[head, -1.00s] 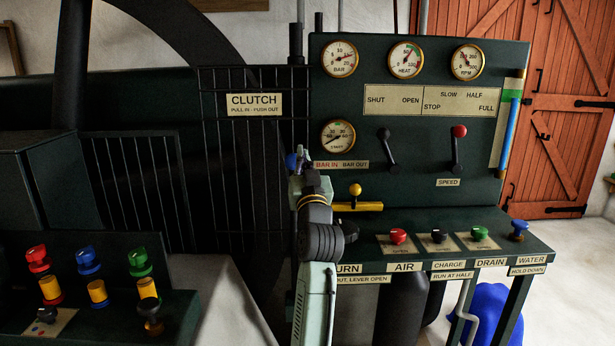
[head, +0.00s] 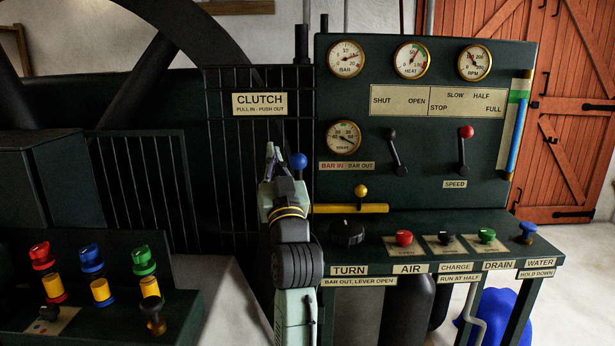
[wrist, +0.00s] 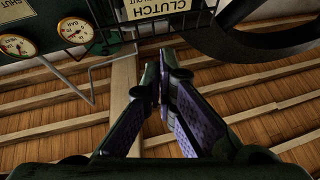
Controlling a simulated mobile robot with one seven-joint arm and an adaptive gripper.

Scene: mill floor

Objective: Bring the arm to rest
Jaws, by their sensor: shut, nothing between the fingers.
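My arm rises in the lower middle of the head view, in front of the dark green engine panel (head: 340,95). My gripper (head: 270,152) is at its top, pointing upward, left of the blue ball knob (head: 298,160) and below the CLUTCH sign (head: 259,104). Whether it touches the knob cannot be told, though a small gap seems to show. In the wrist view my gripper (wrist: 163,82) has its two dark fingers together at the tips, with nothing between them.
The bench (head: 455,222) carries a black knob (head: 347,232) and coloured buttons, close right of my arm. A yellow handle (head: 361,191) and two levers stand above. A spoked flywheel (head: 190,38) is behind at left.

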